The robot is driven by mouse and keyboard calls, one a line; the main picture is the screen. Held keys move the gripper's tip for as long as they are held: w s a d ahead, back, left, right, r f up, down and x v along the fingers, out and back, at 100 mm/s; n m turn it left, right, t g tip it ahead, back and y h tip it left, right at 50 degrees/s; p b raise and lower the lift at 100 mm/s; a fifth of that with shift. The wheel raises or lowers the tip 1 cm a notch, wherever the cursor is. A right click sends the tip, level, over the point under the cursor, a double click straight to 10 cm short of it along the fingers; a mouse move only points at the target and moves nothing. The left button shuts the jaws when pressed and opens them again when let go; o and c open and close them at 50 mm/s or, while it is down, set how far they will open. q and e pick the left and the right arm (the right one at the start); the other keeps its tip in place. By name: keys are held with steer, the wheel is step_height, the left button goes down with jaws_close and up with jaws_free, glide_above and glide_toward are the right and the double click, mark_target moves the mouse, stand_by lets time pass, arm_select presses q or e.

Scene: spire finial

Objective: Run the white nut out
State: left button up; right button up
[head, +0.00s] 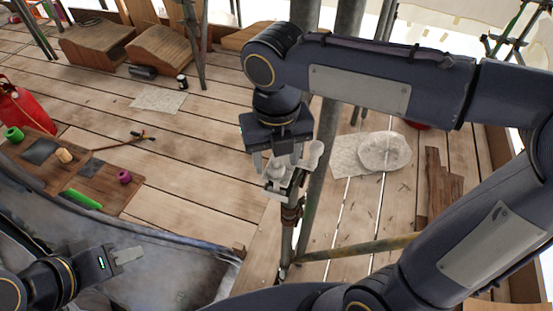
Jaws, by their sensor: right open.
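My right gripper (278,163) points down over the top of an upright spire rod (288,222) near the middle of the head view. Its jaws are open, with a finger on either side of a small pale piece (277,173) that looks like the white nut. Whether the fingers touch it I cannot tell. The gripper body hides part of the rod's top. My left gripper (128,254) is low at the left, over grey sheet metal, away from the rod; its fingers overlap from this angle.
A brown board (120,192) at left carries green, tan and purple pieces. A red container (15,105) stands beside it. Scaffold poles (328,120) rise close behind the rod.

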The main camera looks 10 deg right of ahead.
mark_target(277, 161)
step_height(277, 161, up, 7)
steer(key=shift+f, duration=0.2)
